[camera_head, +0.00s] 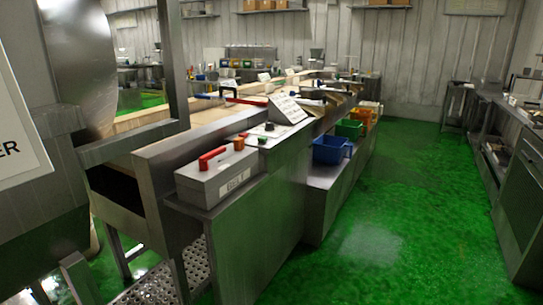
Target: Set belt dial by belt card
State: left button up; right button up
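A grey control box (217,181) stands on the near end of the steel line, with a small white label (235,182) on its front that seems to read BELT. A red lever-like part (212,158) and a small orange knob (239,144) sit on its top. A dial setting cannot be read from here. A white card with dark lines of text (288,108) stands tilted behind the box, on the line; its writing is too small to read. Neither of my grippers is in view.
A light panel with small dark and green knobs (266,130) lies between box and card. Blue (331,150), green (350,129) and orange bins sit on a lower shelf. Green floor (400,210) is open to the right, up to a steel counter (522,170). A steel drum stands left.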

aim_at(269, 127)
jog(key=i, duration=0.6)
jog(key=i+l+u, duration=0.1)
jog(key=l, duration=0.35)
jog(key=i+l+u, duration=0.1)
jog(key=l, duration=0.35)
jog(key=i+l+u, duration=0.1)
jog(key=i+l, duration=0.15)
jog(key=l, duration=0.2)
jog(key=i+l+u, duration=0.1)
jog(key=l, duration=0.35)
jog(key=i+l+u, duration=0.1)
jog(key=l, duration=0.4)
